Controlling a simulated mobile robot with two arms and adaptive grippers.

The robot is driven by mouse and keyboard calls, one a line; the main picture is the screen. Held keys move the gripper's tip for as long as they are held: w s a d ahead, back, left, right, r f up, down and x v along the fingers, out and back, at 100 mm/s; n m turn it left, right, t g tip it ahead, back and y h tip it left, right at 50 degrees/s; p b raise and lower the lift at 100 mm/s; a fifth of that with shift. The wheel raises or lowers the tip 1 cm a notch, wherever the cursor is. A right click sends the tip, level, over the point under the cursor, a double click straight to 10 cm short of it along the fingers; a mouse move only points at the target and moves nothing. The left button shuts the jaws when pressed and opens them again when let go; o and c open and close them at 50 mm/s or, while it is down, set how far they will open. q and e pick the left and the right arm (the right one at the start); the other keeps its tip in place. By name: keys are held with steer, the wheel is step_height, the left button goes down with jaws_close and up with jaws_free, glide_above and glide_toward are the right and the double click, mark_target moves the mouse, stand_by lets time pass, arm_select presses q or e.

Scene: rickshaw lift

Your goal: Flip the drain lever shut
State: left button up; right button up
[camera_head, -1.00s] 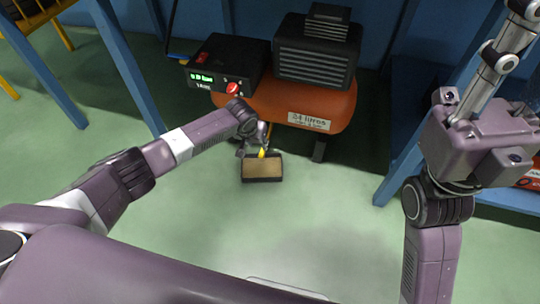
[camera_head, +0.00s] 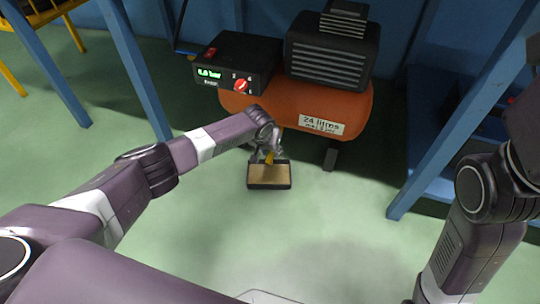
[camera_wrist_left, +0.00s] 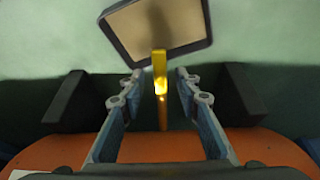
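The yellow drain lever (camera_wrist_left: 160,70) hangs under the orange compressor tank (camera_head: 300,108). In the left wrist view it points away from the tank, over the tray. In the head view the lever (camera_head: 269,158) shows small beside my left gripper (camera_head: 265,152), partly hidden. In the wrist view my left gripper (camera_wrist_left: 160,88) is open, one finger on each side of the lever, with gaps on both sides. My right arm is at the right edge of the head view; its gripper is out of frame.
A shallow tray with a dark rim (camera_head: 268,187) and tan inside lies on the floor below the lever. A control box (camera_head: 236,62) with a red knob (camera_head: 241,86) sits by the tank. Blue posts (camera_head: 135,70) stand on both sides. The front floor is clear.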

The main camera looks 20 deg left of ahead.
arm_select(q)
steer(key=shift+f, duration=0.15)
steer(key=shift+c, duration=0.5)
jaws_close()
